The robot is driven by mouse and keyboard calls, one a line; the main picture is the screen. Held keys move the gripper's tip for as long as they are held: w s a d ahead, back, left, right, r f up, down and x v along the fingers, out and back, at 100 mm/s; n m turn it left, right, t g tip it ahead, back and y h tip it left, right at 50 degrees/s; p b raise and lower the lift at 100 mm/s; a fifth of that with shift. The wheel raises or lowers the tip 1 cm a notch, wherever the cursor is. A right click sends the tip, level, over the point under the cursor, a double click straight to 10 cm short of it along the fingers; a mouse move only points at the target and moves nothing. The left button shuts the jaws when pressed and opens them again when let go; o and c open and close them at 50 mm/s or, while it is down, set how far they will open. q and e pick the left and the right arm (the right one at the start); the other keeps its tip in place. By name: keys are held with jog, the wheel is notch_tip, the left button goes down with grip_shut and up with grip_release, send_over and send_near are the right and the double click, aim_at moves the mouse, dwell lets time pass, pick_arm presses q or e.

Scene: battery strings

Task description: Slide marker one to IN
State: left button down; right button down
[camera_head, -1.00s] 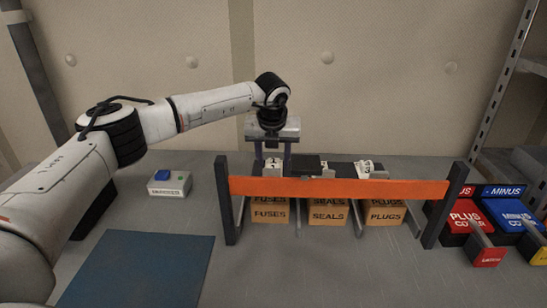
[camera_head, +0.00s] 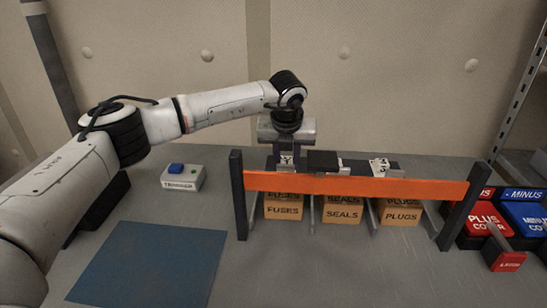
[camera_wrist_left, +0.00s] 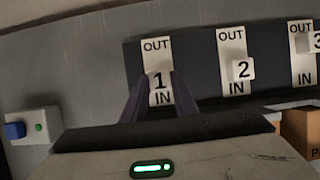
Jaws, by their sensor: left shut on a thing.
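Marker one (camera_wrist_left: 160,82) is a small white block with a black 1, on a white strip with OUT at its top and IN at its bottom. In the left wrist view it sits low on the strip, just above the word IN. My left gripper (camera_wrist_left: 159,97) has one dark finger on each side of it and is shut on it. In the head view my left gripper (camera_head: 287,158) is behind the orange bar, at the left end of the marker board. Marker two (camera_wrist_left: 243,69) and marker three (camera_wrist_left: 316,42) sit on their own strips to the right.
The orange bar (camera_head: 350,186) on dark posts stands in front of the board. Boxes labelled FUSES (camera_head: 283,212), SEALS (camera_head: 342,215) and PLUGS (camera_head: 402,217) are below it. A trigger box (camera_head: 183,178) with a blue button and a blue mat (camera_head: 150,265) are at left. Red and blue covers are at right.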

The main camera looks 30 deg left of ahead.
pick_arm(q)
jog(key=shift+s+d+f, duration=0.1)
jog(key=shift+s, duration=0.05)
jog(key=c, duration=1.4)
grip_release()
jog(key=b+v, duration=0.1)
jog(key=v, duration=0.9)
jog(key=shift+r, duration=0.25)
